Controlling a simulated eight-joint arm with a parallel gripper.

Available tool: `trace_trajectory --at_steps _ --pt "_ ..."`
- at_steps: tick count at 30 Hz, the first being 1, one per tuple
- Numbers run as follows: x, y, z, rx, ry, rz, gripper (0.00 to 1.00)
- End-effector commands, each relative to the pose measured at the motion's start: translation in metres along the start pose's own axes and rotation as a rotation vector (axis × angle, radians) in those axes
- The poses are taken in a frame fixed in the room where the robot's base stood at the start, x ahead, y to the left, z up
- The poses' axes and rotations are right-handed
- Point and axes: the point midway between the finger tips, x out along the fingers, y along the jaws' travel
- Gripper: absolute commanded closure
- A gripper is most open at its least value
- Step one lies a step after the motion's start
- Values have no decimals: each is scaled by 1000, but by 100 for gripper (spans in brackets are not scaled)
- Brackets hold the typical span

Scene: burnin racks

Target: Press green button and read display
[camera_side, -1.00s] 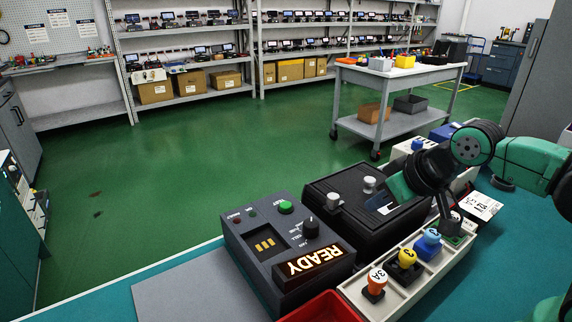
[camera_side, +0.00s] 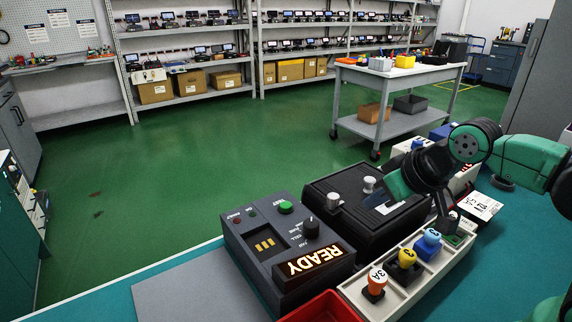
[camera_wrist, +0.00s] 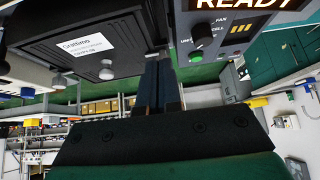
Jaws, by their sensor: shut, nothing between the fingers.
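The grey tester box (camera_side: 262,262) stands on the bench in the side view. Its green button (camera_side: 285,207) is on the top panel towards the back, beside a black knob (camera_side: 311,227). Its tilted display (camera_side: 310,263) is lit and reads READY. The display also shows at the top of the wrist view (camera_wrist: 250,4), with the green button (camera_wrist: 196,57) below the knob. My gripper (camera_side: 446,222) is shut and empty, pointing down over the far end of the white tray, to the right of the tester and apart from it. Its fingers also show in the wrist view (camera_wrist: 160,85).
A black lidded box (camera_side: 365,200) with silver knobs stands between the tester and my arm. The white tray (camera_side: 408,282) holds orange, yellow and blue numbered pieces. A red bin (camera_side: 322,308) is at the front. A grey mat (camera_side: 200,290) lies clear on the left.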

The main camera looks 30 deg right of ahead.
Motion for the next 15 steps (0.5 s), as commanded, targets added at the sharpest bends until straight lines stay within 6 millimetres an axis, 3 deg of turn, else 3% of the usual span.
trace_trajectory --at_steps 7,15 --pt "6 -15 -49 203 50 -23 100" --pt "31 -45 -113 517 114 -84 100"
